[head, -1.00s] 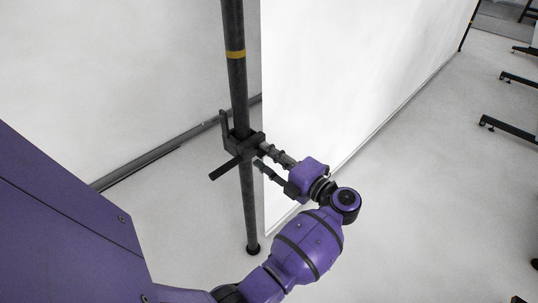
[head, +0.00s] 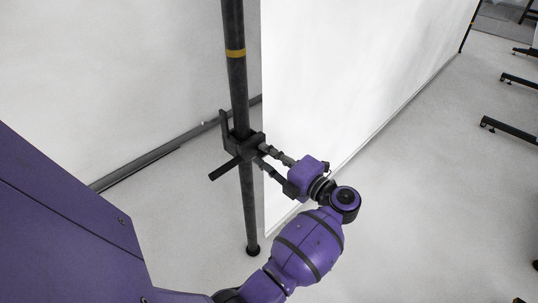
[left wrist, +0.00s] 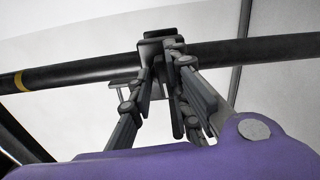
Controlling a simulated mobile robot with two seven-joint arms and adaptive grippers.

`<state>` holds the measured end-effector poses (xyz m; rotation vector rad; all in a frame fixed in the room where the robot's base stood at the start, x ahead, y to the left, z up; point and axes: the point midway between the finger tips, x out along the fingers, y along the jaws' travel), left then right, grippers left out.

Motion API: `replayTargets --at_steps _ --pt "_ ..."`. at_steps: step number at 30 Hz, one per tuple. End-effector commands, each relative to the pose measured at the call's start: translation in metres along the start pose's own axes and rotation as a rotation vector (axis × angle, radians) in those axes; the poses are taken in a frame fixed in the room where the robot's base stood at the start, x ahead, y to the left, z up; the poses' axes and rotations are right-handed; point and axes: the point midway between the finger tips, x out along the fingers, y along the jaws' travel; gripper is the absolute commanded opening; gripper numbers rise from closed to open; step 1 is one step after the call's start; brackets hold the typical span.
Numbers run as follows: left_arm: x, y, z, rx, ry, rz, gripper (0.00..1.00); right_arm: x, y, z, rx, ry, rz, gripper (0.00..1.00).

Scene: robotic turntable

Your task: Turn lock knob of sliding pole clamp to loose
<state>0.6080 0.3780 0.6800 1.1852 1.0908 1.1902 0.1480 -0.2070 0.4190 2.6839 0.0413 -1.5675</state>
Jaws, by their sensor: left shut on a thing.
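The dark sliding pole clamp (head: 242,146) sits around an upright black pole (head: 237,88), with a bar sticking out toward the lower left. In the left wrist view the clamp (left wrist: 158,46) is at top centre on the pole (left wrist: 80,70). My left gripper (head: 263,152) reaches it from the right, its fingers shut on the lock knob at the clamp's right side. In the left wrist view the fingertips (left wrist: 158,78) converge just in front of the clamp. The knob itself is mostly hidden by the fingers. My right gripper is not in view.
White panels (head: 340,70) stand right behind the pole and to its left. The pole has a yellow band (head: 235,54) above the clamp and a foot on the grey floor (head: 400,220). Dark stand legs (head: 505,130) lie at the far right.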

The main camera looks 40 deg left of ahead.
Motion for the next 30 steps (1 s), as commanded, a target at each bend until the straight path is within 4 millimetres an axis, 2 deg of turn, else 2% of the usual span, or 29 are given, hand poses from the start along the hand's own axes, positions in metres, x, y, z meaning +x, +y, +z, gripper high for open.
replayTargets --at_steps 1,11,30 --pt "-0.002 -0.01 -0.003 -0.018 0.002 -0.015 0.0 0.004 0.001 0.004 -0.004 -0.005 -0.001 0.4" --pt "-0.003 -0.014 -0.003 -0.294 0.004 -0.019 0.0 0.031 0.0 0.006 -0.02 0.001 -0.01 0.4" --pt "-0.002 -0.005 0.002 -0.917 -0.005 -0.005 0.0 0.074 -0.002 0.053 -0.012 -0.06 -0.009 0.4"
